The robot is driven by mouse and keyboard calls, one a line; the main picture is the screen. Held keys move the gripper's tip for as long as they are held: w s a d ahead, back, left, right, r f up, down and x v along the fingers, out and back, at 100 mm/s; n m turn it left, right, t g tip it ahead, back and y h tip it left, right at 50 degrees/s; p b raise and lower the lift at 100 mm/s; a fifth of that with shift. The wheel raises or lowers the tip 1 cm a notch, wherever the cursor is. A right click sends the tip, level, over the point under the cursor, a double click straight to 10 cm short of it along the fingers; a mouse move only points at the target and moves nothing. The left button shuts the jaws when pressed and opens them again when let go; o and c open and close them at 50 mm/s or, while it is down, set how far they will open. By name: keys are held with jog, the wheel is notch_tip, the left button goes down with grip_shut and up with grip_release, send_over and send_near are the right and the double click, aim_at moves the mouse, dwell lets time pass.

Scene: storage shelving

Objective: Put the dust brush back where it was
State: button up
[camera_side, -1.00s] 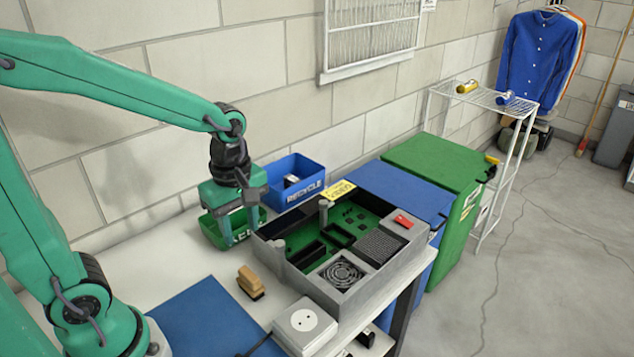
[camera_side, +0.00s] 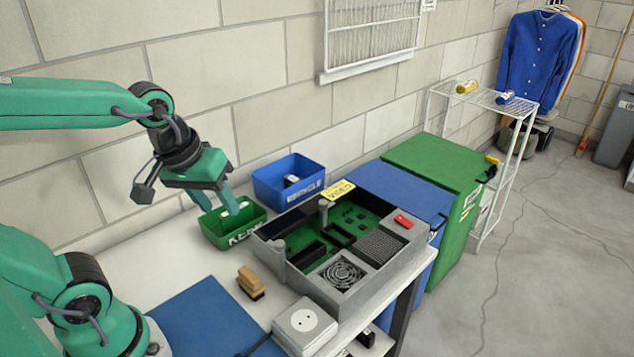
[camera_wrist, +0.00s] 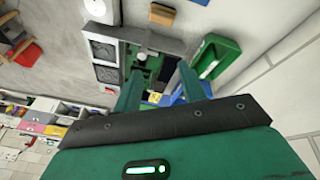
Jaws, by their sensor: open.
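The dust brush (camera_side: 250,280), a tan wooden block with dark bristles below, stands on the white bench left of the grey electronics housing. It also shows at the top of the wrist view (camera_wrist: 162,14). My gripper (camera_side: 220,203) is open and tilted, above the bench beside the green bin. Nothing shows between its fingers, which also appear in the wrist view (camera_wrist: 160,85). The brush is well apart from my gripper, nearer the front of the bench.
The green bin (camera_side: 218,240) and blue RECYCLE bin (camera_side: 265,190) stand along the wall. The grey housing (camera_side: 355,290) holds a green board. A white socket box (camera_side: 290,343) and blue mat (camera_side: 200,325) lie near the brush.

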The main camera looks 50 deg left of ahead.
jog(key=m, duration=0.2)
jog(key=s+r+m+t, duration=0.1)
jog(key=m, duration=0.1)
jog(key=s+r+m, duration=0.1)
jog(key=shift+a+r+m+t, duration=0.1)
jog(key=shift+a+m+t, duration=0.05)
jog(key=shift+m+t, duration=0.25)
dwell(0.9)
